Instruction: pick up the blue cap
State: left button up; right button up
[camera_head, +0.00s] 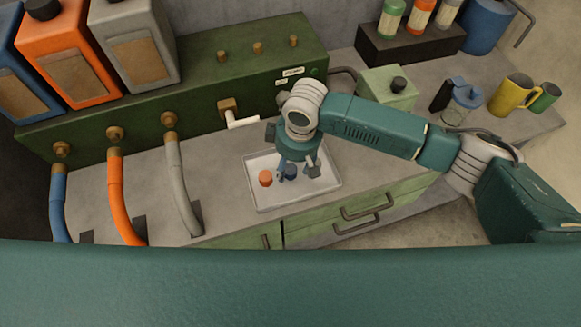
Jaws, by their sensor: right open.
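The blue cap (290,173) is a small dark blue cylinder on the white tray (262,205), beside an orange cap (265,178). My right gripper (297,172) points down over the tray, with its fingers open and apart around or just above the blue cap. The gripper partly covers the view of the cap, and I cannot tell whether a finger touches it. My left gripper is not in view.
A green panel (200,100) with a white-handled tap (240,122) stands behind the tray. Blue, orange and grey hoses (180,185) run down on the left. A green box (390,88), a jar (461,102) and a yellow mug (512,95) stand at the right.

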aim_at(291, 169)
jog(key=shift+a+f, duration=0.1)
jog(key=shift+f, duration=0.4)
jog(key=shift+c, duration=0.2)
jog(key=c, duration=1)
notch_tip(291, 169, up, 20)
jog(key=b, duration=0.2)
jog(key=shift+b, duration=0.4)
